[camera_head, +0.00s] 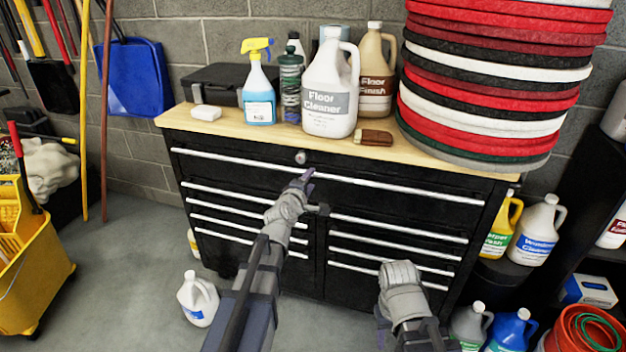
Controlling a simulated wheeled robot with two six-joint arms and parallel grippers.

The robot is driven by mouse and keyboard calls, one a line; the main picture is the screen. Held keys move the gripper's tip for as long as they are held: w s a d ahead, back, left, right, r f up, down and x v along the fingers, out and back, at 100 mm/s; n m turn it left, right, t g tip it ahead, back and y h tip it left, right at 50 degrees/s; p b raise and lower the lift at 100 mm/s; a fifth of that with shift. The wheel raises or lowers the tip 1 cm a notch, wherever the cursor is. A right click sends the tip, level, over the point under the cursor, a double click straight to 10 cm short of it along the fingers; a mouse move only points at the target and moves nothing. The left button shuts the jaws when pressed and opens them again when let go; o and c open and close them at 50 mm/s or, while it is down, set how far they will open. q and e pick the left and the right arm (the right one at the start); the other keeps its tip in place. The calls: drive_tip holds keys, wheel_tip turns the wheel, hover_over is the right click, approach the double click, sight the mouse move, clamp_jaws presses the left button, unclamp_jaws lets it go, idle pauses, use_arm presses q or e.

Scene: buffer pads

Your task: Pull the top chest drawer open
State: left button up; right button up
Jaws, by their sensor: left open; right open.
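The black tool chest (340,265) stands against the wall with a light wood top. Its wide top drawer (240,174) is shut, with a long silver handle bar (400,184) across it and a round lock above the middle. My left gripper (306,178) is open, with its fingertips at the middle of the top drawer's handle bar. It covers part of the bar, and I cannot tell whether it touches it. My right gripper (396,270) is open and empty in front of the lower right drawers. Its fingers are mostly hidden behind its wrist.
The wood top (240,127) carries a floor cleaner jug (330,92), a spray bottle (258,95), a brush and stacked pads (490,80). A yellow mop bucket (30,260) stands left. A white jug (197,298) stands on the floor before the chest. Shelves with jugs are at right.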

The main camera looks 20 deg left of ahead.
sight(314, 175)
use_arm(q)
drive_tip(key=w, duration=0.3)
drive_tip(key=shift+w+f, duration=0.15)
drive_tip(key=shift+f, duration=0.2)
clamp_jaws()
idle(1.1)
